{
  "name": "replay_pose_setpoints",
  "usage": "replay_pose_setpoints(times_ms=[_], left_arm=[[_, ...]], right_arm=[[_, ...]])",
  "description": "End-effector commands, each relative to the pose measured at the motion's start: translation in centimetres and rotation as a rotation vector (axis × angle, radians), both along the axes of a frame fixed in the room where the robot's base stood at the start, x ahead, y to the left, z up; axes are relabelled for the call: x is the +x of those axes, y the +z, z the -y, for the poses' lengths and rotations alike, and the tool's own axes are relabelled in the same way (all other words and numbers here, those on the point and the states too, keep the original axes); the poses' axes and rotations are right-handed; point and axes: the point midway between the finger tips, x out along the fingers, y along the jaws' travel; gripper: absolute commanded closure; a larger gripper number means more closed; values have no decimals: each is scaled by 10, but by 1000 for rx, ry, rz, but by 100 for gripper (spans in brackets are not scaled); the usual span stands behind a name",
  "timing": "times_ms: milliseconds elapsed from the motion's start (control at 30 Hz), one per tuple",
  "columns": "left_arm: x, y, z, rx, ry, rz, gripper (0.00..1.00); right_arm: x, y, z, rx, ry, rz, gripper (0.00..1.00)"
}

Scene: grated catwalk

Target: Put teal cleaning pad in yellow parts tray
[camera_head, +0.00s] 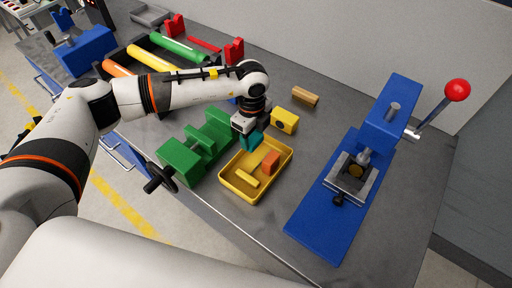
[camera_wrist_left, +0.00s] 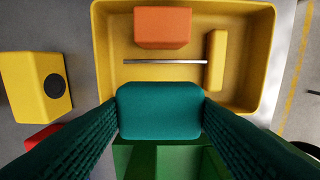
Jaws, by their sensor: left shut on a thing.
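The teal cleaning pad (camera_head: 252,141) is held between the fingers of my left gripper (camera_head: 250,134), which is shut on it. In the left wrist view the pad (camera_wrist_left: 160,111) sits between the two dark green-looking fingers, in front of the near edge of the yellow parts tray (camera_wrist_left: 106,50). In the head view the pad is over the far left part of the tray (camera_head: 229,184), and it looks raised above it. The tray holds an orange block (camera_head: 270,163), a yellow bar (camera_head: 246,178) and a thin metal rod (camera_wrist_left: 165,62). My right gripper is not in view.
A green vise (camera_head: 185,160) stands close at the tray's left. A yellow block with a dark hole (camera_head: 285,121) lies behind the tray, and a wooden cylinder (camera_head: 306,96) farther back. A blue press (camera_head: 340,190) with a red-knobbed lever stands right. Bench is clear between tray and press.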

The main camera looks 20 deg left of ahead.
Motion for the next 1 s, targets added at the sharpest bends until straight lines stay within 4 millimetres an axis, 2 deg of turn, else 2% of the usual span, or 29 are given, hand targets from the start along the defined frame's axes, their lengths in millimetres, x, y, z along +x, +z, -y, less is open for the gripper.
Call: replay_pose_setpoints(times_ms=[100,233,367,533,633,867,900,1000], left_arm=[[0,-17,1,-1,-1,-1,68],[0,-28,1,0,-1,0,68],[-1,-41,0,0,-1,-2,68],[0,-63,0,0,-2,0,68],[0,-65,0,0,-2,1,68],[0,-69,0,0,-2,1,68],[0,-69,0,0,-2,1,45],[0,-68,0,0,-2,1,29]], right_arm=[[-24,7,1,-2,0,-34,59],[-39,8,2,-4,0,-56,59],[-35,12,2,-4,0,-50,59],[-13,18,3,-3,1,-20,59],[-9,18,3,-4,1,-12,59],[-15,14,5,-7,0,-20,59],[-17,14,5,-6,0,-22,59],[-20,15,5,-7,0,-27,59]])
